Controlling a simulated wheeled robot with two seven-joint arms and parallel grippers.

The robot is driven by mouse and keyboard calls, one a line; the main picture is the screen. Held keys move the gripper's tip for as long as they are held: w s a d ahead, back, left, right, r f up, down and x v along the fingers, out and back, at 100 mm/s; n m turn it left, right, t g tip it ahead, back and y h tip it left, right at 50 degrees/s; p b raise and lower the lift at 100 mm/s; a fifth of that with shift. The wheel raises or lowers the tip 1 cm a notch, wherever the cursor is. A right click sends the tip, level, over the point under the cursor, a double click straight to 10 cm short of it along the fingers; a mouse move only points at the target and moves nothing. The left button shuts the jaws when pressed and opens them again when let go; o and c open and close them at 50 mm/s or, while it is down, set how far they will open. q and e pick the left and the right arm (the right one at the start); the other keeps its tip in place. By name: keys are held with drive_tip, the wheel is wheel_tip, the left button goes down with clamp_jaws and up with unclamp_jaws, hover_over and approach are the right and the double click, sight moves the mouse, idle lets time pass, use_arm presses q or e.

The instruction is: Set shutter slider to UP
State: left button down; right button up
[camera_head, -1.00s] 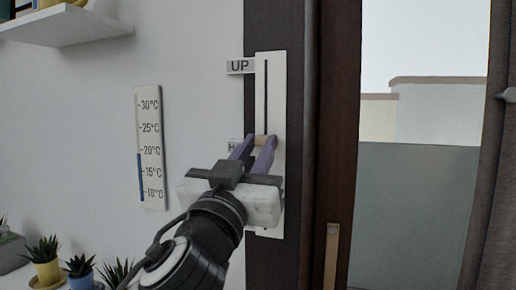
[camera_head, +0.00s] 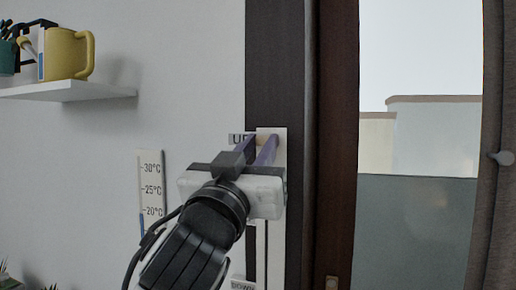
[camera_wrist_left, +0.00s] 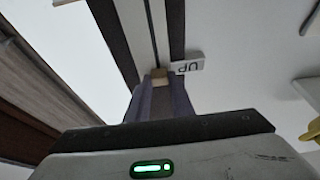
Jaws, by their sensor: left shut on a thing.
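The shutter slider is a white vertical plate (camera_head: 276,240) with a dark slot, fixed on the dark frame strip. Its small tan knob (camera_head: 262,139) is near the plate's top, level with the UP label (camera_head: 238,139). My left gripper (camera_head: 259,143) is shut on the knob, with one purple finger on each side. The left wrist view shows the knob (camera_wrist_left: 160,72) between the fingertips, beside the UP label (camera_wrist_left: 187,66). A DOWN label (camera_head: 243,284) shows at the bottom edge of the head view. My gripper and arm hide the plate's middle. My right gripper is not in view.
A thermometer plate (camera_head: 151,185) hangs on the wall to the left. A white shelf (camera_head: 75,90) with a yellow mug (camera_head: 66,55) is at the upper left. A window (camera_head: 420,60) with a dark frame (camera_head: 333,120) is to the right.

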use_arm(q)
drive_tip(key=shift+s+a+r, duration=0.15)
drive_tip(key=shift+r, duration=0.3)
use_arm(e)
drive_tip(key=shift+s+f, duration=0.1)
use_arm(q)
drive_tip(key=c, duration=1.8)
unclamp_jaws()
drive_tip(key=shift+o, duration=1.4)
drive_tip(key=shift+f, duration=0.2)
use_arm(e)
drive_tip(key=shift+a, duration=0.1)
use_arm(q)
drive_tip(key=b+v, duration=0.2)
drive_tip(key=v, duration=0.8)
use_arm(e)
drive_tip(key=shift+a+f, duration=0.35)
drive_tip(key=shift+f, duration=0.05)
use_arm(q)
drive_tip(key=shift+f, duration=0.15)
